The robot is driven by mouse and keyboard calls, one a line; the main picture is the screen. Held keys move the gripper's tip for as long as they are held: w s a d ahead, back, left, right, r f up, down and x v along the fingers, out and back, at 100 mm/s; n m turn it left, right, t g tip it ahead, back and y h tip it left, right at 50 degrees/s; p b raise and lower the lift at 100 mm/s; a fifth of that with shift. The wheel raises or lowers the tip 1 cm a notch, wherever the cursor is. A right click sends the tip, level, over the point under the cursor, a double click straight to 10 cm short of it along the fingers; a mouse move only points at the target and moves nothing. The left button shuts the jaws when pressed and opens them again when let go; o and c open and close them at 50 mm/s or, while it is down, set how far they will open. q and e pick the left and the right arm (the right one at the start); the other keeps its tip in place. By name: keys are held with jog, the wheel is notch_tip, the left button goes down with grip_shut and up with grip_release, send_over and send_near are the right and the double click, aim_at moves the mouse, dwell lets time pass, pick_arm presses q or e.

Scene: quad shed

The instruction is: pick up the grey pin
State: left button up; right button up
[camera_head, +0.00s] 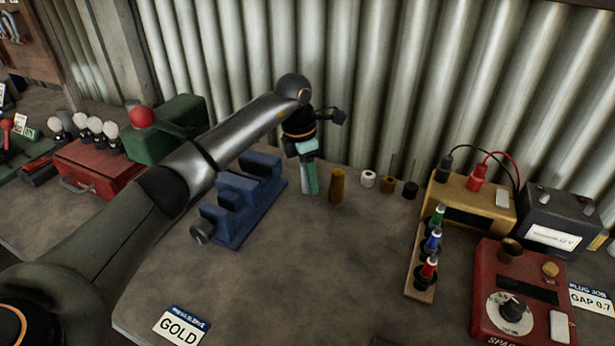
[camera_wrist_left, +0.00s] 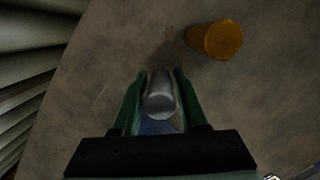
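My left gripper (camera_head: 309,185) points down at the back of the bench, just right of the blue fixture block (camera_head: 232,222). In the left wrist view, the green fingers of my left gripper (camera_wrist_left: 161,85) lie close along both sides of the grey pin (camera_wrist_left: 160,104), and the gripper looks shut on it. The pin's round end faces the wrist camera. I cannot tell whether the pin touches the bench. My right gripper is not in view.
An ochre cylinder (camera_head: 337,185) stands close right of my left gripper and shows in the left wrist view (camera_wrist_left: 222,40). Small sleeves (camera_head: 368,179) stand further right. A corrugated wall (camera_head: 360,70) rises close behind. The front middle of the bench (camera_head: 310,280) is clear.

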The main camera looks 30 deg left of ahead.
pick_arm(q)
grip_shut()
jog(key=shift+r, duration=0.1)
dwell(0.9)
